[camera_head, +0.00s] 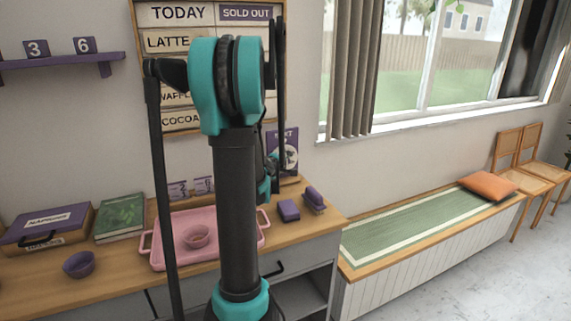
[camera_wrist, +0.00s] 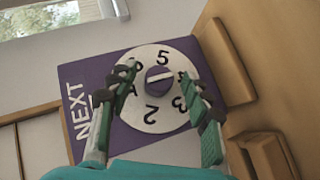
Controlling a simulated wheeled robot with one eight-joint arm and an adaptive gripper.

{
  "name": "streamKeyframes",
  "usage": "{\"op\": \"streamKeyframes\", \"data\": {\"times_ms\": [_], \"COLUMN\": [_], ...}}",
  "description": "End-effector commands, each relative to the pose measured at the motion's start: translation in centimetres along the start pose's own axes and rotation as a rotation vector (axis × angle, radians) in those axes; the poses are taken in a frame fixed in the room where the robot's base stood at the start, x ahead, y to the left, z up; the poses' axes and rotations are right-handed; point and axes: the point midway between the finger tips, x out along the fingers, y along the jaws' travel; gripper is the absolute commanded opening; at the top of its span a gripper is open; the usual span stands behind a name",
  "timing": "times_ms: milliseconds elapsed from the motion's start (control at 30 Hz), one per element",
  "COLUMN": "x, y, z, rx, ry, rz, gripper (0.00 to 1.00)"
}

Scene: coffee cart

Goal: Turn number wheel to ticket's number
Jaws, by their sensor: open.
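The purple "NEXT" sign (camera_head: 285,150) stands at the back of the counter, partly behind my arm. In the wrist view the sign (camera_wrist: 88,78) is tilted and carries the white number wheel (camera_wrist: 152,127). The numbers 5, 3 and 2 are readable; others are partly hidden by my fingers. A purple knob (camera_wrist: 158,82) with a pale bar sits at the wheel's centre. My gripper (camera_wrist: 158,77) is open, its fingers on either side of the knob; contact cannot be told. In the head view the arm mostly hides it. I cannot identify the ticket for certain; small cards (camera_head: 190,187) with numbers stand behind the tray.
Two purple blocks (camera_head: 289,210) (camera_head: 314,199) sit right of my arm. A shelf (camera_head: 60,65) holds blocks 3 and 6.

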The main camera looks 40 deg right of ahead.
Motion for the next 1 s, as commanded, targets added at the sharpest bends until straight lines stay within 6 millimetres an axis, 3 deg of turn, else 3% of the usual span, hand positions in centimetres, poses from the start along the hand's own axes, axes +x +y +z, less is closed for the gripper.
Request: {"op": "streamKeyframes", "data": {"times_ms": [133,533,1000], "x": [-0.02,-0.03,-0.05], "y": [0.00,0.01,0.24], "z": [-0.01,-0.02,-0.01], "rx": [0.000,0.000,0.085], "ry": [0.000,0.000,-0.003], "rz": [0.000,0.000,-0.091], "gripper": [0.48,0.00,0.00]}}
